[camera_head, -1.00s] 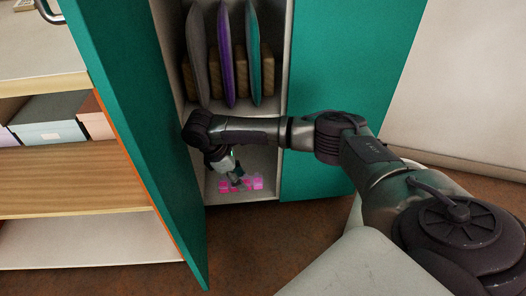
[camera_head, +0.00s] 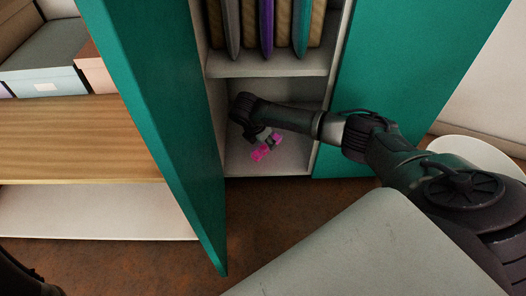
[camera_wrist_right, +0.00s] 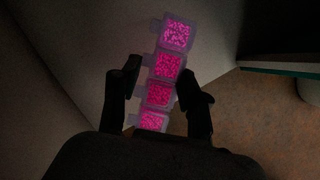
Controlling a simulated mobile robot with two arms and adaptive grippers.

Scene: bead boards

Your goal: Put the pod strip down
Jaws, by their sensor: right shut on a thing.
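The pod strip (camera_head: 260,153) is a row of clear pods filled with bright pink beads, in the cabinet's lower compartment. In the right wrist view the strip (camera_wrist_right: 167,66) runs lengthwise away from me, slightly slanted, between the two dark fingers. My right gripper (camera_wrist_right: 160,88) is shut on the strip, and its near end is partly hidden by the gripper body. In the head view my right gripper (camera_head: 267,142) is small and partly hidden by its wrist. I cannot tell whether the strip touches the compartment floor (camera_head: 292,160).
The teal cabinet door (camera_head: 165,115) stands open on the left, and another teal panel (camera_head: 420,70) is on the right. Upright cushions (camera_head: 266,25) fill the shelf (camera_head: 270,65) above. A wooden shelf unit (camera_head: 75,140) stands left. The compartment floor around the strip looks bare.

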